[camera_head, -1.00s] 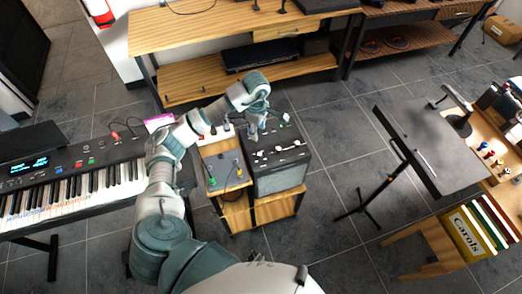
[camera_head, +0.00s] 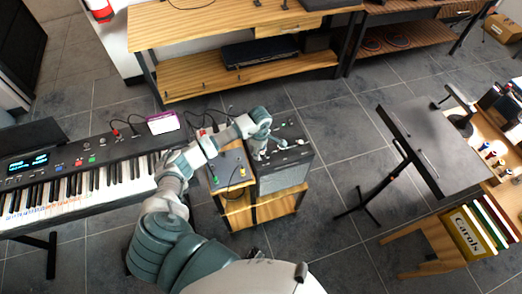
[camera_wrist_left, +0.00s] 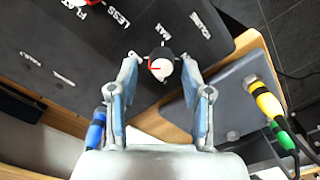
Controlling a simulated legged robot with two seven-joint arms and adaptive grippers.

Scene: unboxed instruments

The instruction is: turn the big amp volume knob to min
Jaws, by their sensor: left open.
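The amp (camera_head: 284,178) is a dark box with a grey front and knobs on its top panel. My left gripper (camera_head: 258,152) is over the left part of that panel. In the left wrist view, a round knob (camera_wrist_left: 161,66) with a white top, a dark base and a red pointer toward the left sits near the panel's edge. The left gripper (camera_wrist_left: 160,78) is open, with one fingertip on each side of this knob; I cannot tell whether they touch it. White lettering surrounds it. Another knob (camera_wrist_left: 76,3) is cut off at the top. The right gripper is not in view.
A small wooden stand (camera_head: 232,212) with a grey box and green and yellow plugs (camera_wrist_left: 267,102) adjoins the amp's left side. A keyboard (camera_head: 85,180) stands at left, a music stand (camera_head: 400,155) at right. A wooden bench (camera_head: 225,30) is behind, with open floor between.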

